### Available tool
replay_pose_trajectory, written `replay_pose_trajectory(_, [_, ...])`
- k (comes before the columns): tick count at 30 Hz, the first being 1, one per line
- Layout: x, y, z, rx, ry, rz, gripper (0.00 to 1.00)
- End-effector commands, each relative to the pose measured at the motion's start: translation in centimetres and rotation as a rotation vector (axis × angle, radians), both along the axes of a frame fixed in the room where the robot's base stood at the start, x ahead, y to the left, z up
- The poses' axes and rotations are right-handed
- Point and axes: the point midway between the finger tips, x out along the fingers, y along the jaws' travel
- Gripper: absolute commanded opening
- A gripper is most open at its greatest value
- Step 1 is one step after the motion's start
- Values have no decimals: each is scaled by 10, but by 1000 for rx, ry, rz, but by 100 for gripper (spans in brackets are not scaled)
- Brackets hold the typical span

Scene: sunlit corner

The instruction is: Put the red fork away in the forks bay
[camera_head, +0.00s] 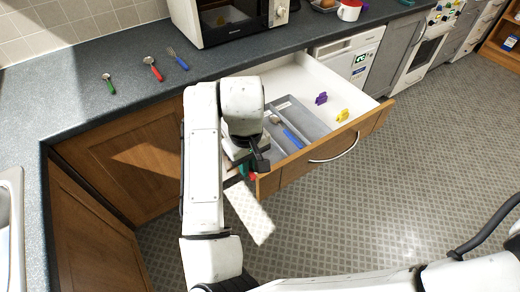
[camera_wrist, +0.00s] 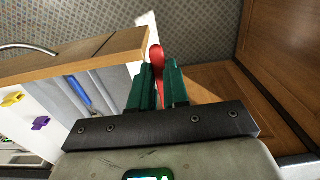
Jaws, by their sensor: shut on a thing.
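My gripper (camera_wrist: 158,82) has green fingers shut on the red fork (camera_wrist: 157,58). Only its red handle shows, sticking out past the fingertips; its tines are hidden. In the head view my gripper (camera_head: 249,172) is mostly covered by my wrist, at the front left corner of the open drawer (camera_head: 345,78). In the wrist view the fork is just beside the end of the drawer front, not over the tray. The grey divided tray (camera_head: 313,122) lies in the drawer's left part. It holds a blue-handled utensil (camera_head: 293,139). I cannot tell which bay is for forks.
A yellow clip (camera_head: 342,115) and a purple clip (camera_head: 321,98) are in the drawer, right of the tray. On the counter lie a green-handled spoon (camera_head: 108,84), a red-handled spoon (camera_head: 153,69) and a blue fork (camera_head: 178,59). A microwave (camera_head: 228,18) stands behind. Cupboard doors (camera_head: 130,150) are left of the drawer.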

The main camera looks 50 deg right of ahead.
Motion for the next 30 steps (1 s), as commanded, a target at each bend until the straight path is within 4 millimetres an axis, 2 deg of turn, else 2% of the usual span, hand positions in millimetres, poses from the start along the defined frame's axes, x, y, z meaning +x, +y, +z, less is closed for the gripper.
replay_pose_trajectory(5, [9,-26,-12,0,4,-10,0])
replay_pose_trajectory(15, [40,-85,-41,5,4,-8,0])
replay_pose_trajectory(21, [52,-108,-76,4,2,-6,0])
replay_pose_trajectory(30, [60,-125,-98,3,1,-6,0])
